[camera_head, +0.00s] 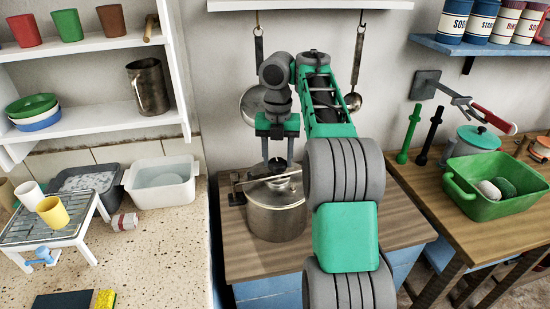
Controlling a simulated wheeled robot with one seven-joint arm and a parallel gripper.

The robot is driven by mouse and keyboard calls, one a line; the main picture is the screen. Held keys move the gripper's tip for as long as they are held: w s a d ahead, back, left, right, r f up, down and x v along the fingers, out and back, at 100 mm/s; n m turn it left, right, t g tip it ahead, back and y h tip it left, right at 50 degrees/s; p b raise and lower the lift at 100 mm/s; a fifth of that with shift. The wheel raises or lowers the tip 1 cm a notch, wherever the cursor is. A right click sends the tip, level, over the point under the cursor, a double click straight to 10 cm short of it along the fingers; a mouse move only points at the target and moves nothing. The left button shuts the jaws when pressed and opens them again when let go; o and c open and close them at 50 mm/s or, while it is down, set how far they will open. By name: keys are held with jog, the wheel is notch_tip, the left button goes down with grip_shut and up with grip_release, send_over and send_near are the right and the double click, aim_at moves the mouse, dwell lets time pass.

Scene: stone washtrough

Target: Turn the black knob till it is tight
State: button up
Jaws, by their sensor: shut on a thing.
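A steel pot (277,218) with a lid stands on the wooden top of a low cabinet in the middle of the view. A bar (250,180) lies across its lid. My gripper (278,160) points straight down over the middle of the lid. Its fingers are shut on the dark knob (278,167) above the bar. The knob is small here and partly hidden between the fingers, so its turn and tightness cannot be told. My arm hides the area right of the pot.
A stone counter at left holds a white basin (160,185), a grey basin (88,180) and a rack with a yellow cup (52,212). A green tub (497,200) stands on the right table. A ladle (354,100) and a pan (251,105) hang behind.

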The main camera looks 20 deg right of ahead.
jog(key=c, duration=0.4)
jog(key=shift+a, duration=0.2)
jog(key=shift+c, duration=0.5)
jog(key=shift+d, duration=0.1)
